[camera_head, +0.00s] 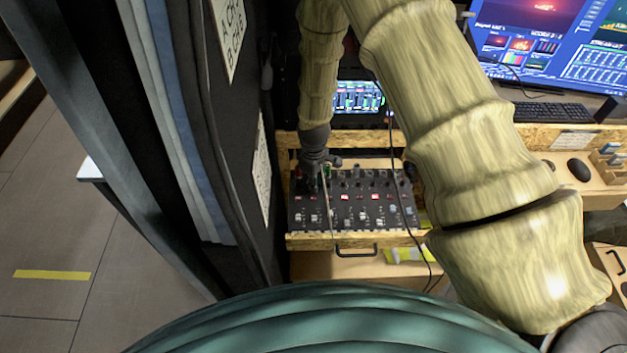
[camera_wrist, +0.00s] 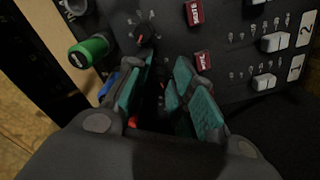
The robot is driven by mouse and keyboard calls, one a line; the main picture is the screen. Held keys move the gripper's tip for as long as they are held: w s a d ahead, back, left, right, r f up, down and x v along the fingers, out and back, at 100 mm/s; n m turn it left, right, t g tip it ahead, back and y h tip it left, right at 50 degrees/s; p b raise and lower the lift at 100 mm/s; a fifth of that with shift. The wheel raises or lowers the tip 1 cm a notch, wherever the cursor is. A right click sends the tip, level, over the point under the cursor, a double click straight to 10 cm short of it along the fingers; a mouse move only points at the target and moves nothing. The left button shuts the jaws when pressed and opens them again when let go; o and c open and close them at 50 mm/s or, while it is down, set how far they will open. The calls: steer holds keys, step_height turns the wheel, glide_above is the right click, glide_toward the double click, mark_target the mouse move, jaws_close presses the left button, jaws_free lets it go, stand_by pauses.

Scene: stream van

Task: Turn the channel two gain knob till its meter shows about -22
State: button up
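The mixer panel (camera_head: 352,212) lies in a wooden desk bay in the head view. A green-capped knob (camera_wrist: 88,50) stands at its upper left in the wrist view, apparently in channel two's row; I cannot read its label. A dark knob (camera_wrist: 145,30) with printed marks sits right of it. My gripper (camera_wrist: 165,60) is over the panel, its teal-padded fingers parted with a dark gap between them. The green knob is outside the left finger. The panel between the fingers is mostly hidden; a red bit (camera_wrist: 132,122) shows there. The meter screen (camera_head: 358,97) is too small to read.
Two red buttons (camera_wrist: 203,60) and white faders (camera_wrist: 265,82) marked 1 and 2 lie right of the fingers. A dark wall panel (camera_head: 235,130) stands close left of the mixer. A cable (camera_head: 405,190) crosses its right side. A keyboard (camera_head: 555,112) is at right.

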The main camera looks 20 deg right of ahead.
steer(key=shift+c, duration=0.2)
jaws_close()
steer(key=shift+m, duration=0.3)
steer(key=m+b, duration=0.2)
steer(key=m, duration=0.1)
steer(key=shift+f+m, duration=0.1)
steer(key=shift+m, duration=0.2)
steer(key=m+b, duration=0.2)
steer(key=m, duration=0.4)
steer(key=shift+m, duration=0.3)
steer(key=shift+o, duration=0.2)
jaws_free()
